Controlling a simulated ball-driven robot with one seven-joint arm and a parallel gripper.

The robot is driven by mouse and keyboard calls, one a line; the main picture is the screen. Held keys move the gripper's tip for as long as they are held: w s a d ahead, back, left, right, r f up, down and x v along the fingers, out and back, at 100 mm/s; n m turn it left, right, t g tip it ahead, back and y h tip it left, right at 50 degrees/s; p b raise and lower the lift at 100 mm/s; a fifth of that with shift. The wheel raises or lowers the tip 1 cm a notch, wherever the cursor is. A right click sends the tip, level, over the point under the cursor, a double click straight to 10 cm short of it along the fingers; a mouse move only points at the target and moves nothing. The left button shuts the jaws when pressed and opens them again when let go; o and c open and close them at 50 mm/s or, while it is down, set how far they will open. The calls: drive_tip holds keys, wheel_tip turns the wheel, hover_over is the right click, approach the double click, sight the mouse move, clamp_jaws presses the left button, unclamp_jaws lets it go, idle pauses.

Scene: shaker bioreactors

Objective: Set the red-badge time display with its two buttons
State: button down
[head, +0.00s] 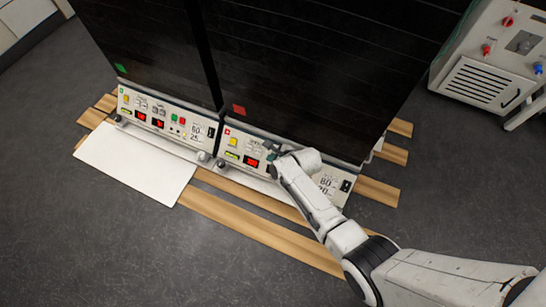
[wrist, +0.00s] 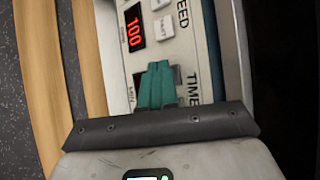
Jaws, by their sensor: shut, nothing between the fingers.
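The red-badge unit's panel (head: 233,152) sits below the dark door with the red badge (head: 239,110). In the wrist view, a red display reading 100 (wrist: 134,28) stands beside the SPEED lettering, with two pale buttons (wrist: 164,27) next to it. Contact with a button cannot be told.
The green-badge unit's panel (head: 165,125) is at the left, with lit red displays. A white board (head: 138,165) lies before it on wooden slats (head: 245,221). A white cabinet (head: 490,60) stands at upper right. Grey floor in front is clear.

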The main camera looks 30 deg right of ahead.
idle(0.5)
drive_tip(key=shift+s+a+r+p, duration=0.4)
drive_tip(key=shift+a+r+p, duration=0.1)
drive_tip(key=shift+p, duration=0.45)
drive_tip(key=s+a+r+p, duration=0.1)
drive_tip(key=p, duration=0.1)
drive_tip(key=s+a+r+p, duration=0.1)
drive_tip(key=a+r+p, duration=0.1)
drive_tip(key=p, duration=0.1)
drive_tip(key=shift+r, duration=0.15)
drive_tip(key=shift+d, duration=0.1)
idle(2.2)
